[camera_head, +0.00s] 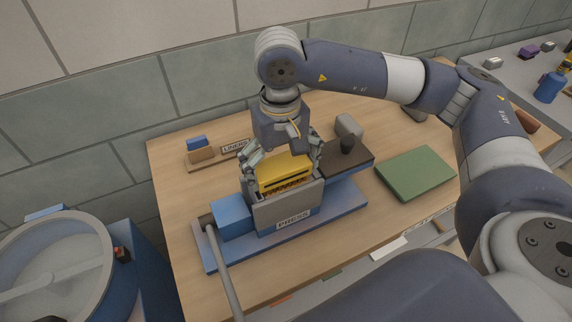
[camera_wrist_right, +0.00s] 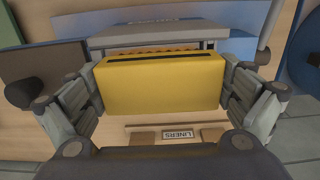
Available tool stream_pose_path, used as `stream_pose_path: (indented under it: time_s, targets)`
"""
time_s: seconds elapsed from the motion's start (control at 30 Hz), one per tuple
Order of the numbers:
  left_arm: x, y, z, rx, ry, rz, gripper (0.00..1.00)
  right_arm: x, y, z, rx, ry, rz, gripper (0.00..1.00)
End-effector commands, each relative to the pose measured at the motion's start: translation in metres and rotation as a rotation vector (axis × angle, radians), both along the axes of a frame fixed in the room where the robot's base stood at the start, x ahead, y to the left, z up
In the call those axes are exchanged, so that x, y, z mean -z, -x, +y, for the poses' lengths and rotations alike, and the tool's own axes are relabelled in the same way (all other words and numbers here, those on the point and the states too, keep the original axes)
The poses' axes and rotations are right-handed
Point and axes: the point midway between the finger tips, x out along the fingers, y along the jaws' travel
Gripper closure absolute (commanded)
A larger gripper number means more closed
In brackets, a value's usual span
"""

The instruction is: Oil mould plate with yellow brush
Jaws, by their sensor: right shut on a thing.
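The yellow brush (camera_head: 284,172) is held level in my right gripper (camera_head: 281,165), whose fingers close on its two ends. In the right wrist view the brush (camera_wrist_right: 162,84) spans between both fingers of the gripper (camera_wrist_right: 164,88). Its orange-brown bristles (camera_head: 287,188) point down at the opening of the grey press box marked PRESS (camera_head: 290,208). The mould plate cannot be made out; the brush and box walls hide the inside of the box. My left gripper is not in view.
The press has a blue base (camera_head: 290,238) and a long grey lever (camera_head: 222,270) at its left front. A LINERS holder (camera_head: 213,157) stands behind left. A green board (camera_head: 416,173) lies at right. A mixer drum (camera_head: 50,265) stands left of the table.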

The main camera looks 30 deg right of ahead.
Motion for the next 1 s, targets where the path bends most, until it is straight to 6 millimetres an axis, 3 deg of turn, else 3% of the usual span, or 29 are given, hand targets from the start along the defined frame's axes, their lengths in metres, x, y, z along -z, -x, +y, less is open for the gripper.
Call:
stream_pose_path:
  time_s: [0.27, 0.67, 1.0]
  targets:
    - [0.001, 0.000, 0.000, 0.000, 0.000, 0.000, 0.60, 0.002, 0.001, 0.000, -0.001, -0.003, 0.003, 0.23]
    - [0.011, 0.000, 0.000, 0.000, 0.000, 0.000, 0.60, 0.001, 0.002, -0.019, 0.000, -0.002, 0.003, 0.23]
    - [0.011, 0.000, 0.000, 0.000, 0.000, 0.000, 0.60, 0.000, 0.001, -0.019, 0.000, 0.000, 0.002, 0.24]
